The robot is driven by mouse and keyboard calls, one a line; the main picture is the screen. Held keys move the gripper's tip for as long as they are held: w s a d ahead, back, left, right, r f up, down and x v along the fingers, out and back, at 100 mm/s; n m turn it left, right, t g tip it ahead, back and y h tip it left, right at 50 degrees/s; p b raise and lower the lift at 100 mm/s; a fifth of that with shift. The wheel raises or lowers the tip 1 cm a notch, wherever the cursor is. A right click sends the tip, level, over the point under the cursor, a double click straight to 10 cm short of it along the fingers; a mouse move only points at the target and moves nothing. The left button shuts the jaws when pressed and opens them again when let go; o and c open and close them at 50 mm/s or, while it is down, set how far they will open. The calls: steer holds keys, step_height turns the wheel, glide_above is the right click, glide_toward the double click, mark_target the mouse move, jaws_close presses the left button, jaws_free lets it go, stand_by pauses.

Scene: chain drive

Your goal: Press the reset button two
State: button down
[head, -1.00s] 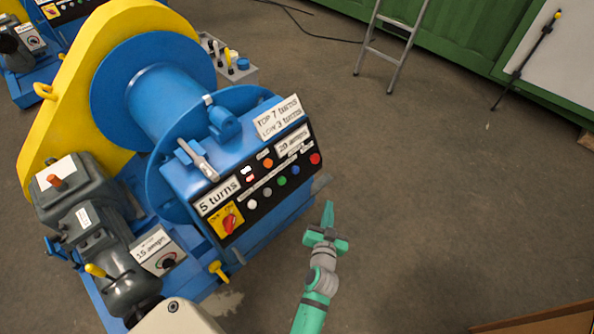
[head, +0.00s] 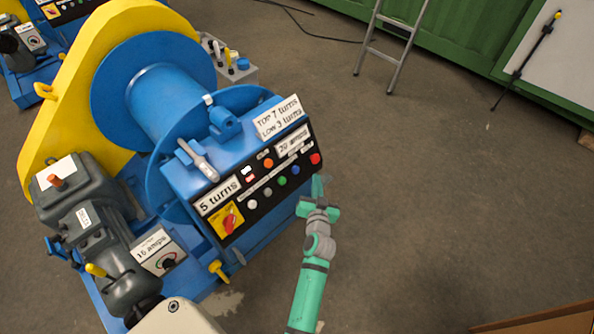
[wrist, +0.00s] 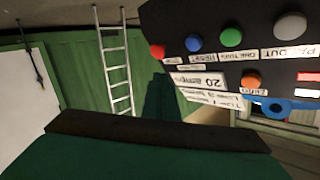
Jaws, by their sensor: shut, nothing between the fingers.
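The black control panel (head: 262,207) on the blue winch carries a row of white, grey, green, blue and red buttons, with an orange button (head: 268,163) above. In the wrist view the panel is upside down; the label by the blue button (wrist: 195,43) seems to read RESET. The same blue button shows in the head view (head: 295,170). The red button (wrist: 158,51) is beside it at the row's end. My gripper (head: 318,186) is shut and empty, close to the panel's right end, below the red button. I cannot tell whether it touches the panel.
A red rotary switch (head: 229,222) is at the panel's lower left. A second blue winch (head: 30,80) stands at the far left. A ladder (head: 392,45) leans at the back against a green wall.

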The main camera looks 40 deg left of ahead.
steer(key=a+f, duration=0.3)
steer(key=a, duration=0.3)
steer(key=shift+w+a+f, duration=0.15)
steer(key=shift+w+a, duration=0.1)
steer(key=shift+a, duration=0.1)
stand_by(1.9)
steer(key=shift+a+f, duration=0.15)
steer(key=shift+a, duration=0.1)
steer(key=shift+a+f, duration=0.25)
steer(key=shift+a, duration=0.2)
stand_by(1.4)
steer(key=shift+d+r, duration=0.4)
steer(key=shift+d, duration=0.45)
steer(key=shift+d, duration=0.1)
steer(key=shift+s+d+r, duration=0.1)
steer(key=shift+d+r, duration=0.3)
steer(key=shift+d, duration=0.3)
steer(key=shift+d+r, duration=0.35)
steer(key=shift+d, duration=0.35)
steer(key=shift+s+d+r, duration=0.1)
steer(key=shift+d+r, duration=0.3)
steer(key=shift+d, duration=0.3)
